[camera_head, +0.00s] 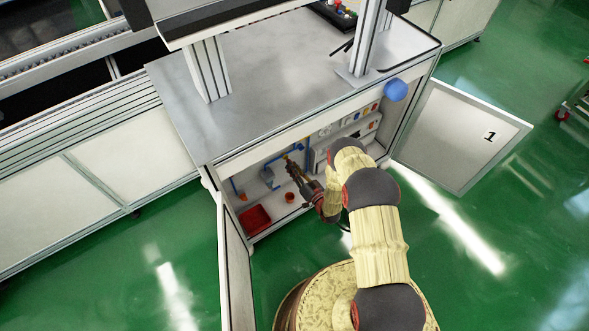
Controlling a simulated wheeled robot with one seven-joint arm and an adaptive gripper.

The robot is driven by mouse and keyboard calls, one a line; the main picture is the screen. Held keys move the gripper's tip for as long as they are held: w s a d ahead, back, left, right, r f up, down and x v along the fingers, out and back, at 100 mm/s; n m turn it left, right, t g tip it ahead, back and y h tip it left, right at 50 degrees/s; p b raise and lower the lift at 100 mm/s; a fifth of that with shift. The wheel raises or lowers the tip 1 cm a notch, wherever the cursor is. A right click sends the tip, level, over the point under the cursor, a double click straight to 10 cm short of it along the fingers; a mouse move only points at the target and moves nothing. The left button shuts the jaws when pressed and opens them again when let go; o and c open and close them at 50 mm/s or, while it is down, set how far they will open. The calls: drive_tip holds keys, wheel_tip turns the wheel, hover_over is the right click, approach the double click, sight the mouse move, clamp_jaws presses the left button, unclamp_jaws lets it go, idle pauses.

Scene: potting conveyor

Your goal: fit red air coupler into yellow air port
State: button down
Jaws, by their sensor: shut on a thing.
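My gripper (291,164) reaches into the open cabinet under the grey worktop. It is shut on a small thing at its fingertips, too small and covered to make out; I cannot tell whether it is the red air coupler. A small yellow spot (286,157) shows right at the fingertips, beside blue piping (268,176); it may be the yellow air port. I cannot tell whether the held thing touches it. A small round red thing (289,197) stands on the cabinet floor below my gripper.
A red bin (255,219) sits at the cabinet's front left. A panel with small coloured parts (345,138) is to the right inside. The cabinet doors stand open at left (233,265) and right (460,135).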

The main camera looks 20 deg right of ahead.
drive_tip(key=shift+x, duration=0.95)
drive_tip(key=c, duration=1.6)
unclamp_jaws()
drive_tip(key=shift+c, duration=0.2)
drive_tip(key=v, duration=1.2)
